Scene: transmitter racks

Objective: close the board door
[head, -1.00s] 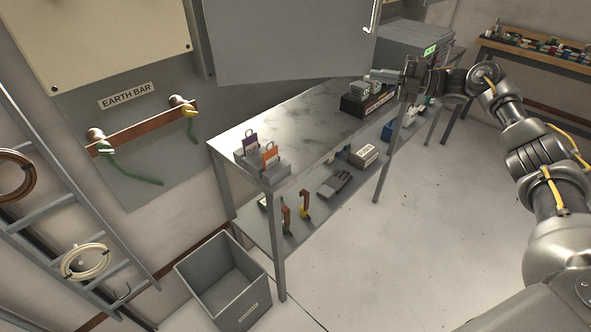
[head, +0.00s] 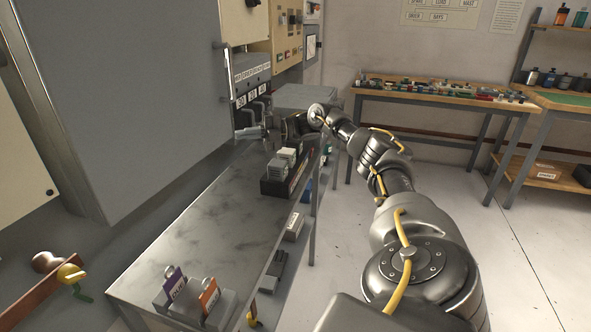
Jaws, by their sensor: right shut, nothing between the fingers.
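The board door (head: 130,90) is a large flat grey panel at the upper left, standing open, with its left side by the wall. A bright handle (head: 225,75) shows at its right edge. Past that edge the board's labelled switches (head: 252,88) are uncovered. My left gripper is out of view.
The grey bench (head: 190,225) runs below the door, with a black block holder (head: 278,182) and padlocked tags (head: 208,295) on it. An earth bar (head: 40,290) is at lower left. A wooden workbench (head: 430,97) stands behind. The floor at right is clear.

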